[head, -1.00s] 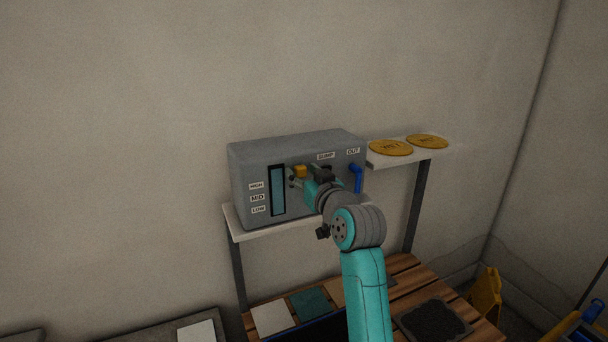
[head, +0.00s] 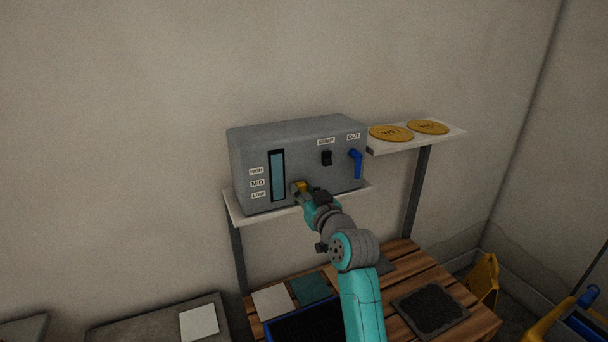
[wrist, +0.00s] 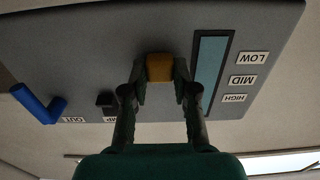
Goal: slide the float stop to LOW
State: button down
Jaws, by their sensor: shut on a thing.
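The float stop is a small yellow block (head: 299,186) on the front of the grey tank box (head: 240,150), just right of the blue level window (head: 277,175). It sits about level with the LOW label (head: 258,195), below the MID label (head: 257,183) and HIGH label (head: 256,171). My gripper (head: 302,190) is shut on it. The wrist view is upside down; there the yellow block (wrist: 160,68) is between the two fingers of my gripper (wrist: 160,76), roughly alongside the LOW label (wrist: 252,57). The fingers hide its sides.
A black SUMP switch (head: 326,158) and a blue OUT handle (head: 356,163) are on the box's right part. The box stands on a white shelf (head: 235,209). Two yellow discs (head: 391,133) lie on the right shelf. A slatted wooden table (head: 402,259) stands below.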

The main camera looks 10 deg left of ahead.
jog(key=shift+f, duration=0.1)
jog(key=c, duration=0.9)
grip_release()
jog(key=v, duration=1.2)
